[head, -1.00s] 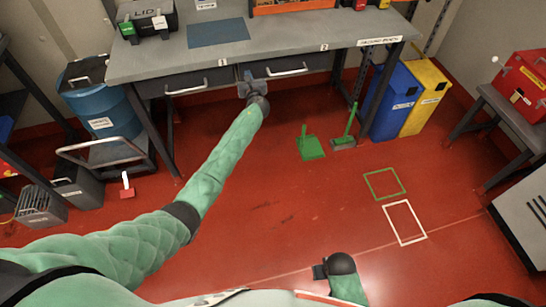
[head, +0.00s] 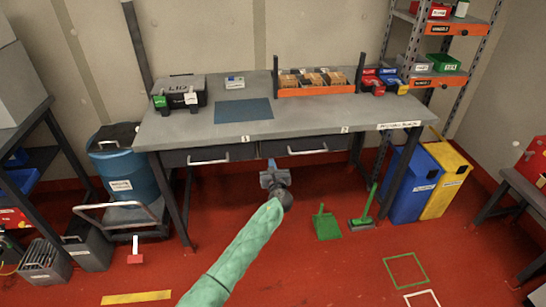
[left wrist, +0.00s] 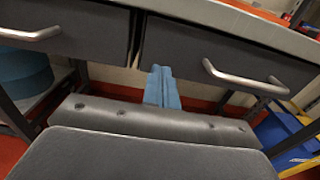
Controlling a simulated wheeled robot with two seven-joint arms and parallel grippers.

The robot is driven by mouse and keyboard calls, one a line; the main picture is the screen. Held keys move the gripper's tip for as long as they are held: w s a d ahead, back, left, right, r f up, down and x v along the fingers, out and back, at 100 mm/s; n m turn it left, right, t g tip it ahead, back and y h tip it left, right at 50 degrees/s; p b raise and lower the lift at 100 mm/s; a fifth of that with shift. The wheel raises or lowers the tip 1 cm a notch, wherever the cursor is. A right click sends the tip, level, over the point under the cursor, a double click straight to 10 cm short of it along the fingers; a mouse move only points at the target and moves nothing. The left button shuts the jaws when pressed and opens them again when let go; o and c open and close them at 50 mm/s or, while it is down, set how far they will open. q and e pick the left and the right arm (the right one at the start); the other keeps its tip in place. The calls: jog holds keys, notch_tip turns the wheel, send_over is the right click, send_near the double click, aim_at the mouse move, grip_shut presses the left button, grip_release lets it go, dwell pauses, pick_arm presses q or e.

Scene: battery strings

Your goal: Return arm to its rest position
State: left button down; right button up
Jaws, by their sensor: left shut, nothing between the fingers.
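My left arm, in a green sleeve, reaches up from the bottom of the head view. My left gripper (head: 268,169) is in front of the workbench, just below the gap between its two drawers. In the left wrist view its blue fingers (left wrist: 162,88) are together with nothing between them, pointing at the gap between drawer 1 (left wrist: 65,40) and drawer 2 (left wrist: 220,60). Both drawers look closed. I cannot tell how far the fingertips are from the bench. My right gripper is outside the head view.
The workbench (head: 300,125) holds a black lidded case (head: 180,95), a blue mat (head: 243,112) and an orange-edged bin rack (head: 318,92). A blue barrel (head: 125,178) and a cart stand left. A green dustpan (head: 327,225), brush and blue and yellow bins stand right. Red floor in front is open.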

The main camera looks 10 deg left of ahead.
pick_arm(q)
jog(key=s+a+r+n+g, duration=0.1)
jog(key=s+n+g, duration=0.2)
jog(key=n, duration=0.8)
jog(key=s+a+r+n+g, duration=0.1)
jog(key=s+n+g, duration=0.15)
jog(key=n, duration=0.85)
jog(key=s+f+n+g+h, duration=0.2)
jog(key=s+f, duration=0.6)
jog(key=s, duration=1)
jog(key=s+f+n+g+h, duration=0.2)
jog(key=s+f+g, duration=0.3)
jog(key=s, duration=1.3)
jog(key=s+f+n+g+h, duration=0.2)
jog(key=s+f, duration=1)
jog(key=s, duration=0.6)
jog(key=shift+s+d+f+n+g+h, duration=0.25)
jog(key=shift+n+g, duration=0.4)
jog(key=shift+n, duration=0.55)
